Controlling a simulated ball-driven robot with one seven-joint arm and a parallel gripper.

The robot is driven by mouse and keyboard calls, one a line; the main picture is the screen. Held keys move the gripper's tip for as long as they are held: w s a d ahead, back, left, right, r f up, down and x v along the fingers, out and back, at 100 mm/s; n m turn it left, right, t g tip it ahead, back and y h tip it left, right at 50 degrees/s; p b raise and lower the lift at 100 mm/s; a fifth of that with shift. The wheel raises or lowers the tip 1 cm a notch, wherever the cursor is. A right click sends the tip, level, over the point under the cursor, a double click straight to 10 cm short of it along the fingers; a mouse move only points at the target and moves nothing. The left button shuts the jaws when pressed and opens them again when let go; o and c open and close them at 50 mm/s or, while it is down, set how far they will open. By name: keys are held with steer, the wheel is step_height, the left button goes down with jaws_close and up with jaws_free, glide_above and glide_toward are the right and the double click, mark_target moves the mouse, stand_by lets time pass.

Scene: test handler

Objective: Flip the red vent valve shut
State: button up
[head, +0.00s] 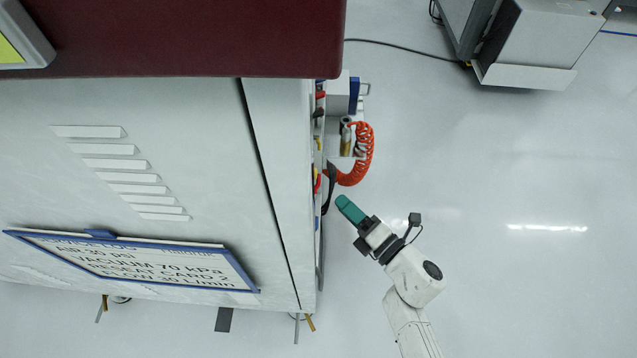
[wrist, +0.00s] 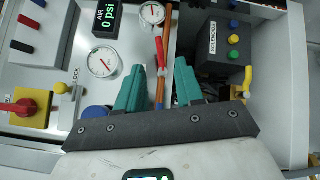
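A narrow red lever (wrist: 160,51), which looks like the vent valve's handle, lies along an orange-brown pipe (wrist: 160,90) in the wrist view. My gripper (wrist: 158,72) is open, with its two teal fingers apart on either side of the pipe. The lever shows just beyond the fingertips, in line with the gap. I cannot tell whether a finger touches it. In the head view my gripper (head: 342,202) points up and left at the machine's side panel, a little apart from it. The lever cannot be made out for certain there.
A gauge (wrist: 103,61), a display reading 0 psi (wrist: 106,22) and a red knob on a yellow plate (wrist: 20,107) lie left of the fingers. A solenoid box (wrist: 225,45) and yellow elbow (wrist: 248,80) lie right. An orange coiled hose (head: 366,150) hangs near the panel.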

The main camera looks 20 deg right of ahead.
mark_target(319, 178)
steer(key=shift+b+x, duration=1.55)
steer(key=shift+x, duration=3.5)
jaws_close()
